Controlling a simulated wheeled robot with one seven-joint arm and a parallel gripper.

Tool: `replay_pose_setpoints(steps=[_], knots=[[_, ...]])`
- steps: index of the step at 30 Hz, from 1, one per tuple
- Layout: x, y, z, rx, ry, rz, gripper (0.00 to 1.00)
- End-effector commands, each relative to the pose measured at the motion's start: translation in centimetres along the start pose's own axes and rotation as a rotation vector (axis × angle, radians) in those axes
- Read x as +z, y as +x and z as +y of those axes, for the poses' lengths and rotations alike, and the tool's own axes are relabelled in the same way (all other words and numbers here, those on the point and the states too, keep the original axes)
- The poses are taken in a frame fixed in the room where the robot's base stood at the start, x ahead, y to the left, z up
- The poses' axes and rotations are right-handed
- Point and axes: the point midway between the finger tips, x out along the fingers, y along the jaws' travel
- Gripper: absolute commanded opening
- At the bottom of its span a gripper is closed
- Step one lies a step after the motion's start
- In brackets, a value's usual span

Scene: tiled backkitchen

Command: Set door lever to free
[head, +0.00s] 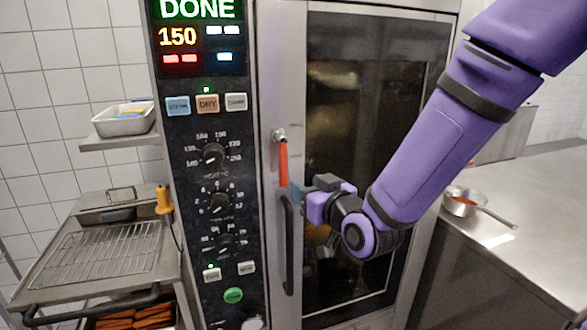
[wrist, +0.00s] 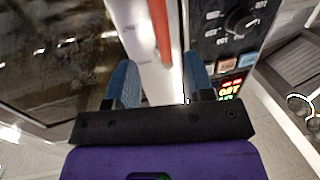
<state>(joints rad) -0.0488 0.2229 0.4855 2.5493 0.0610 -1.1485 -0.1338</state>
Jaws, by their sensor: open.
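The door lever (head: 283,163) is a red handle on a metal pivot at the left edge of the oven door. It hangs straight down. My gripper (head: 296,188) is at the lever's lower end, from the right, with its blue fingers apart. In the wrist view the red lever (wrist: 158,28) shows beyond and between the fingertips of my gripper (wrist: 161,68). I cannot tell whether a finger touches it. The oven door (head: 345,60) looks closed.
A dark vertical door handle (head: 288,245) is just below the lever. The control panel (head: 208,175) with knobs is to the left, its display (head: 198,37) reading DONE and 150. A steel counter (head: 530,210) with a saucepan (head: 462,207) is at right; a wire rack (head: 95,250) is at left.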

Motion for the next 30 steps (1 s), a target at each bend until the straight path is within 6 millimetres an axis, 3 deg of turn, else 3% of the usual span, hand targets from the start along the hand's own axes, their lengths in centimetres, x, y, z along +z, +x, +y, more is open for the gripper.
replay_pose_setpoints(steps=[8, 21, 30], knots=[[0.1, 1.3, -0.5, -0.005, 0.012, 0.036, 0.48], [-0.1, 8.6, -0.5, -0.004, 0.012, 0.034, 0.48], [-0.2, 10.8, -0.5, -0.005, 0.011, 0.034, 0.48]])
